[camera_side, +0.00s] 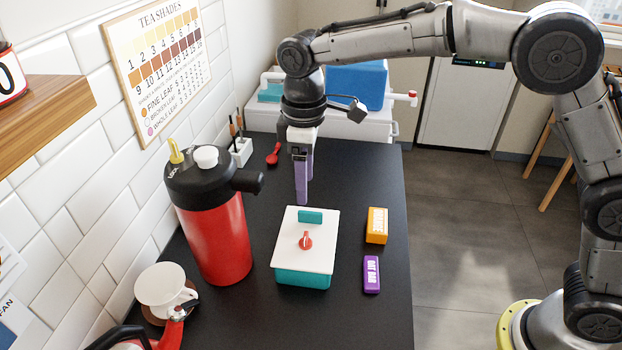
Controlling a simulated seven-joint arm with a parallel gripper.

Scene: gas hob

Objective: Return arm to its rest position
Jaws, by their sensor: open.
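My gripper (301,198) points down over the dark counter (360,182), behind the teal box (303,278) with the white lid. Its purple fingers overlap each other from this side, and I see nothing held between them. My arm reaches in from the right, with its forearm high over the back of the counter. The height of the fingertips above the counter is hard to tell.
A red flask (218,240) stands left of the teal box. An orange block (377,225) and a purple bar (371,274) lie to its right. A white cup (165,288) is at front left. A red spoon (273,155) and a white holder (241,150) are at the back.

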